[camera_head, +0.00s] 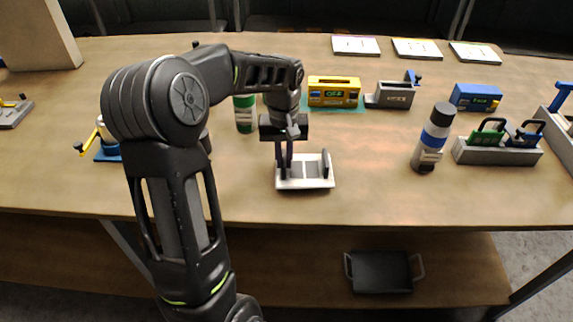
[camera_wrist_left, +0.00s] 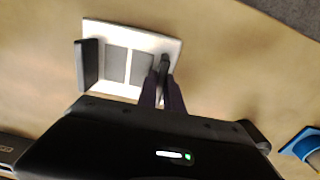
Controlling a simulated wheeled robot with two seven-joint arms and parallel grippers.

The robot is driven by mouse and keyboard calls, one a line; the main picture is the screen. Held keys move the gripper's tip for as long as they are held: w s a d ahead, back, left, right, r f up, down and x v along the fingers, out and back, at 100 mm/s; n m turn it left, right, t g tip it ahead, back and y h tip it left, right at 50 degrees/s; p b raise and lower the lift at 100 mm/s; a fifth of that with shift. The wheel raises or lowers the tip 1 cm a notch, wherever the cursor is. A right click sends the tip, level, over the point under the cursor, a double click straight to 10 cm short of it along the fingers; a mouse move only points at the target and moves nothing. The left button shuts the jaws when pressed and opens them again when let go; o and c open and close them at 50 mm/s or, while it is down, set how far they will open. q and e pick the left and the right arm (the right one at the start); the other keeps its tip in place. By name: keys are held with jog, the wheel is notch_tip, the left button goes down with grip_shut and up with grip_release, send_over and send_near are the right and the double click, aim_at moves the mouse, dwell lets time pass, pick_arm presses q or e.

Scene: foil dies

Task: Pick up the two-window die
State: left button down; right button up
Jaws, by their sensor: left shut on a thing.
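The two-window die (camera_head: 305,183) is a white plate with two grey windows and a dark upright handle at each end. It is near the front middle of the table, and I cannot tell whether it touches the wood. My left gripper (camera_head: 283,168) points down and is shut on the handle at the die's left end. In the left wrist view the die (camera_wrist_left: 130,36) shows above my gripper (camera_wrist_left: 160,72), whose fingers are around the right-hand handle there. The other handle is free. My right gripper is not in view.
A black, white and blue bottle (camera_head: 433,138) stands to the right, beside a grey rack (camera_head: 497,153) with green and blue tools. A green-and-white can (camera_head: 245,113) and a yellow device (camera_head: 334,91) stand behind. A dark tray (camera_head: 382,272) lies on the lower shelf.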

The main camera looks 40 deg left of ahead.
pick_arm(q)
notch_tip(320, 180, up, 8)
jog(key=shift+f, duration=0.1)
